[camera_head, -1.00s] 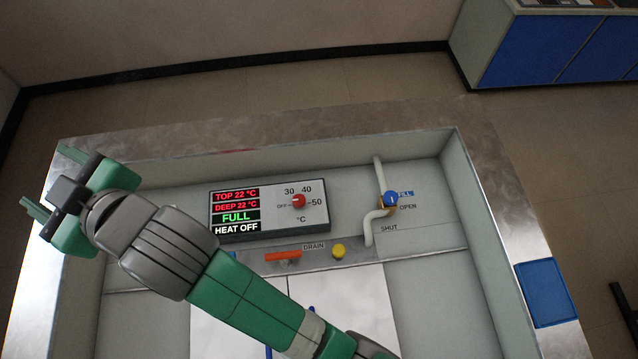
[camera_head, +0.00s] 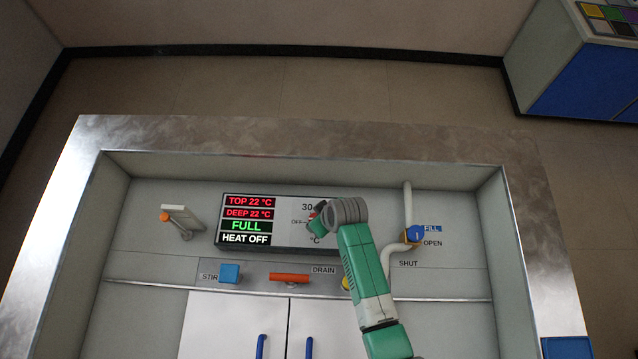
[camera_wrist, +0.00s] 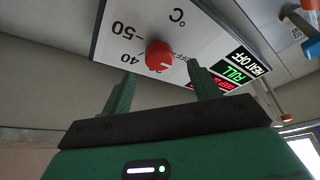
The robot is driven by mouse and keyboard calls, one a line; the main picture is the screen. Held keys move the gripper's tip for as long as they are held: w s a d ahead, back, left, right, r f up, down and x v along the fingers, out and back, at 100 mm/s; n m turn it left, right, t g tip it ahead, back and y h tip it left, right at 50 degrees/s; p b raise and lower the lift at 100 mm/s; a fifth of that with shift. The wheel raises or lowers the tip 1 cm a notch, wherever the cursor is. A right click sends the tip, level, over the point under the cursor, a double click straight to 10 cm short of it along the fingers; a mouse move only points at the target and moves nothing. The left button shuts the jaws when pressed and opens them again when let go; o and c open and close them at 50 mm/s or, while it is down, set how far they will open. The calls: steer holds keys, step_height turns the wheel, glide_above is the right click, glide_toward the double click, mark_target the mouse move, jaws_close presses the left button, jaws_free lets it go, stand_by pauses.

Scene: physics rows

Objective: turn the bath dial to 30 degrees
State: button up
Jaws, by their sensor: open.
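The bath dial is a red knob (camera_wrist: 160,56) on a white panel, with marks OFF, 30, 40 and 50 around it. In the wrist view its pale pointer line appears to face OFF. The display (camera_head: 247,220) reads TOP 22 °C, DEEP 22 °C, FULL and HEAT OFF. My gripper (camera_wrist: 161,84) is open, its two green fingers apart on either side of the knob's line, with nothing between the tips that I can see gripped. The gap to the knob is hard to judge. In the head view my wrist hides most of the dial.
Below the panel are a blue STIR button (camera_head: 229,273), an orange DRAIN handle (camera_head: 290,277) and a partly hidden yellow knob (camera_head: 346,283). A white pipe with a blue FILL valve (camera_head: 413,233) stands right. An orange-tipped lever (camera_head: 166,216) is at left.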

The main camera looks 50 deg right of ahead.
steer(key=x, duration=0.4)
steer(key=shift+w+f+b, duration=0.15)
steer(key=shift+f+b, duration=0.1)
steer(key=shift+b, duration=0.1)
steer(key=shift+c, duration=0.2)
steer(key=c, duration=0.9)
steer(key=shift+c, duration=0.2)
